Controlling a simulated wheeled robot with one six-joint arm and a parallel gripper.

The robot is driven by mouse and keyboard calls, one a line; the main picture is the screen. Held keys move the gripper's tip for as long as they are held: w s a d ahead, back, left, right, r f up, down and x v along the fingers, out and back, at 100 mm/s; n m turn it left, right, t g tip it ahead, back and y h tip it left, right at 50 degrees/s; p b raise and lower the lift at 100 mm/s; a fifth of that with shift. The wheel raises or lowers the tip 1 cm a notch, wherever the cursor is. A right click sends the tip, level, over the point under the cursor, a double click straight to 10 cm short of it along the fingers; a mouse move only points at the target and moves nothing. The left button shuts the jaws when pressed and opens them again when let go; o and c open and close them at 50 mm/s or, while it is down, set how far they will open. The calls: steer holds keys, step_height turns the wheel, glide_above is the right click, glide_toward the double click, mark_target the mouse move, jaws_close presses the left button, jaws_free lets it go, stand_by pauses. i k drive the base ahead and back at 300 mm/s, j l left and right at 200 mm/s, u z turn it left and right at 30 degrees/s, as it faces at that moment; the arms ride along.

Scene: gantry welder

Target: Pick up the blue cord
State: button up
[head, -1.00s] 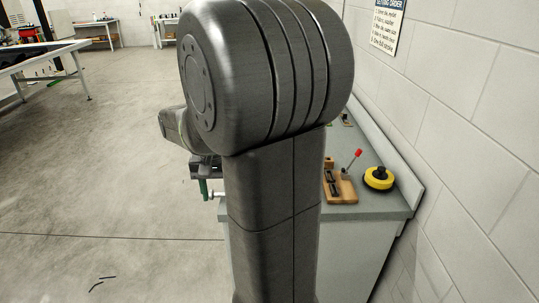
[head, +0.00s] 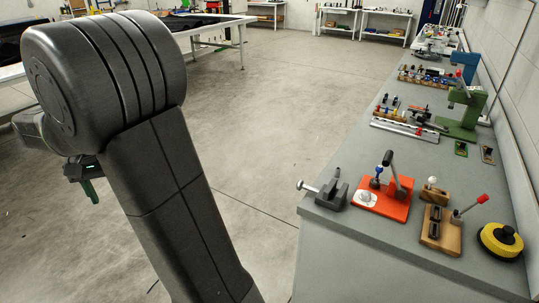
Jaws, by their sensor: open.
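I cannot make out a blue cord in the head view. My gripper (head: 82,172) shows small and dark at the left, partly hidden behind my own arm. It is open, and a thin green part points down from it. It hangs over the open floor, well apart from the workbench (head: 345,245) on the right. I see nothing between its jaws, though the view of them is poor.
The bench along the right wall holds a small grey vise (head: 327,190), a red-based lever fixture (head: 385,195), a wooden block fixture (head: 440,228), a yellow spool (head: 501,241) and a green press (head: 465,112). A long table (head: 215,24) stands at the back left. The floor between is clear.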

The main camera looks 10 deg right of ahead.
mark_target(379, 170)
steer(key=u, duration=0.45)
steer(key=l+u, duration=0.1)
steer(key=u, duration=0.8)
steer(key=l+u, duration=0.15)
steer(key=u, duration=0.7)
steer(key=l+u, duration=0.1)
steer(key=u, duration=0.8)
steer(key=k+l, duration=0.15)
steer(key=z, duration=0.65)
steer(key=k+l+z, duration=0.1)
steer(key=z, duration=0.6)
steer(key=l+z, duration=0.1)
steer(key=z, duration=0.55)
steer(key=l+z, duration=0.1)
steer(key=z, duration=0.55)
steer(key=l+z, duration=0.1)
steer(key=z, duration=0.55)
steer(key=l+z, duration=0.1)
steer(key=z, duration=1.25)
steer(key=i+z, duration=0.1)
steer(key=z, duration=0.55)
